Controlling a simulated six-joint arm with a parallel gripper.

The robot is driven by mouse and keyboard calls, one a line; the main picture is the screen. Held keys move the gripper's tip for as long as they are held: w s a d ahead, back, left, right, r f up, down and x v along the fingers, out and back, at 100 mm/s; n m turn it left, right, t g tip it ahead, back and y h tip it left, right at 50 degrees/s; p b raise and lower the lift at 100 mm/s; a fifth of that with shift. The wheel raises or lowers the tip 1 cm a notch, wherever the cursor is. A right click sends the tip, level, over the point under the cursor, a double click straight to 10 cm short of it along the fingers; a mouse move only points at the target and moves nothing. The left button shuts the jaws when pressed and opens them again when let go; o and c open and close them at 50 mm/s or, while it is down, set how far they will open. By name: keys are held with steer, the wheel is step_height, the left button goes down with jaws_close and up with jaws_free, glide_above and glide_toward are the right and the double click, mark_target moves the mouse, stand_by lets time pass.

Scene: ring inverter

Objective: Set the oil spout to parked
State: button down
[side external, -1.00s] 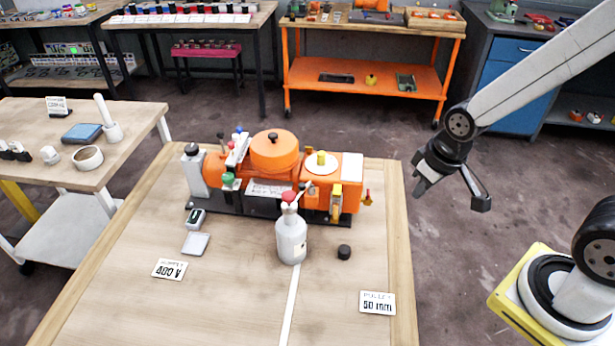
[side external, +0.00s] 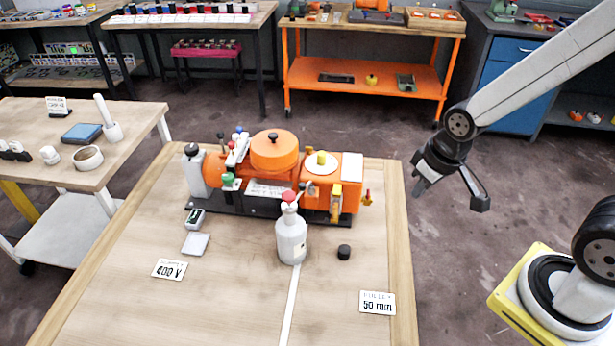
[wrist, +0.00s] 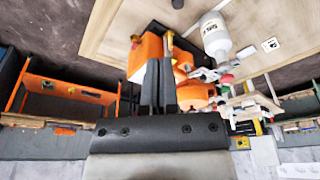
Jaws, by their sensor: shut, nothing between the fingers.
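A grey-white bottle (side external: 291,238) stands upright on the wooden table, in front of the orange machine (side external: 273,155). It has a red cap (side external: 289,196) and a thin pale spout (side external: 300,192) that points up and to the right. In the wrist view the bottle (wrist: 214,38) is at upper right; its spout is too small to make out clearly. My gripper (side external: 424,184) is shut and empty, in the air beyond the table's right edge, well apart from the bottle. Its two dark fingers (wrist: 158,85) are together in the wrist view, in front of the orange machine.
A small black knob-like piece (side external: 344,252) lies right of the bottle. Two label cards, 400 V (side external: 169,269) and 50 mm (side external: 377,303), are on the table. The right strip of the table is mostly clear. An orange trolley (side external: 372,75) stands behind.

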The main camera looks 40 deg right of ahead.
steer(key=shift+w, duration=0.1)
steer(key=w, duration=0.1)
steer(key=n+t+y, duration=0.7)
steer(key=t+y, duration=0.4)
steer(key=t, duration=0.1)
glide_toward(306, 187)
steer(key=v, duration=0.6)
steer(key=shift+s+r, duration=0.25)
steer(key=x, duration=1.3)
steer(key=shift+w+a+f, duration=0.15)
steer(key=shift+w, duration=0.25)
